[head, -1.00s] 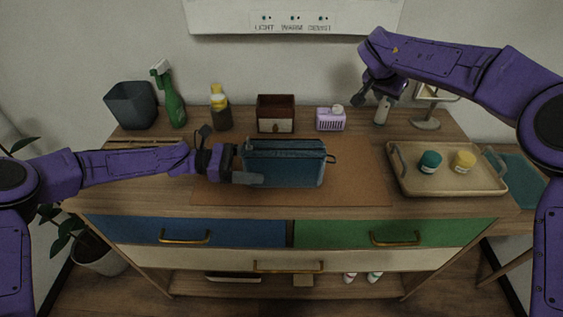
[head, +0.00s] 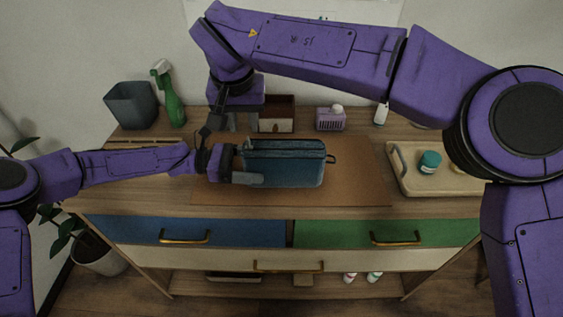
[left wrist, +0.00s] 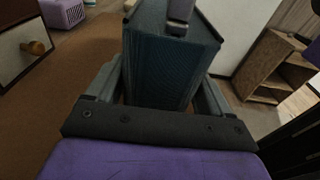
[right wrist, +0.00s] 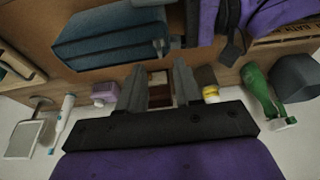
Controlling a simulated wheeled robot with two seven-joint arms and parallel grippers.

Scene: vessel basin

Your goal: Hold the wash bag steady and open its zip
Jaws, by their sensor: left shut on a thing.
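The blue-teal wash bag (head: 290,172) stands on the brown mat, with its zip line along the top and a small dark loop (head: 331,159) at its right end. My left gripper (head: 243,164) is shut on the bag's left end, its fingers on either side, as the left wrist view shows on the bag (left wrist: 160,70). My right gripper (head: 225,124) is above and behind the bag's left end. In the right wrist view its fingers (right wrist: 158,80) are apart with nothing between them. The bag (right wrist: 110,38) lies beyond them there. I cannot make out the zip's slider.
A brown box (head: 276,112), a lilac basket (head: 330,119) and a green spray bottle (head: 170,95) stand along the back. A grey bin (head: 132,105) is at the back left. A tray (head: 405,178) with a teal jar (head: 430,162) is on the right, partly hidden by my right arm.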

